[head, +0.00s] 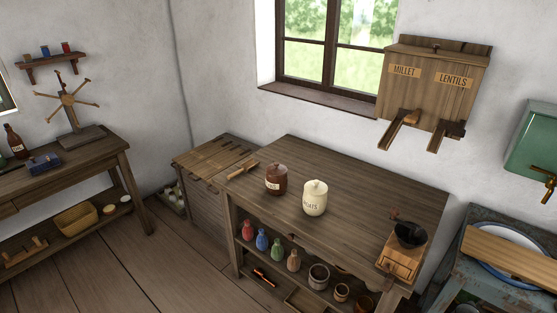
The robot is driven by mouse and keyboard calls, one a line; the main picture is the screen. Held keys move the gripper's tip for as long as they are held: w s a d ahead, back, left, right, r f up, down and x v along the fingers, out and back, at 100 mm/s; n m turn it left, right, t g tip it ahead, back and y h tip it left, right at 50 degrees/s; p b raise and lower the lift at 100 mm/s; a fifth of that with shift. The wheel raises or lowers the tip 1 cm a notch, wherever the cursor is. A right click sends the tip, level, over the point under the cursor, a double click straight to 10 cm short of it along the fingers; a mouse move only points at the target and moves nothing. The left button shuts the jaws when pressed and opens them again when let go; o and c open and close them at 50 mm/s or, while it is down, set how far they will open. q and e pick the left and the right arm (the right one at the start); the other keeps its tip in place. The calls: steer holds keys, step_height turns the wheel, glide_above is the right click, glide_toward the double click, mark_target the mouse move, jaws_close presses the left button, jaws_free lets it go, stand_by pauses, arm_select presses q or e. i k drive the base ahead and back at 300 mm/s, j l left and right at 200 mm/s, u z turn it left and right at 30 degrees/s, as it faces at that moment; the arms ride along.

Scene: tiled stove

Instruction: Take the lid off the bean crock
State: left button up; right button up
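A brown crock (276,184) with a small pale label stands upright on the dark wooden table. Its writing is too small to read, so I cannot tell for sure that it is the bean crock. A brown lid (276,168) with a knob sits on top of it. A cream crock (315,203) marked OATS stands just to its right and nearer, with its own cream lid (315,186) on. Neither of my grippers shows in the head view.
The wooden table (375,195) has free room around the crocks. A wooden scoop or brush (243,170) lies at its left, and a grinder (402,255) stands at its right end. Several bottles and pots fill the shelf below. A millet and lentils dispenser (435,85) hangs behind.

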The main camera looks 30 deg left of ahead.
mark_target(276, 169)
steer(key=i+j, duration=0.35)
steer(key=j, duration=0.15)
steer(key=i+j, duration=0.4)
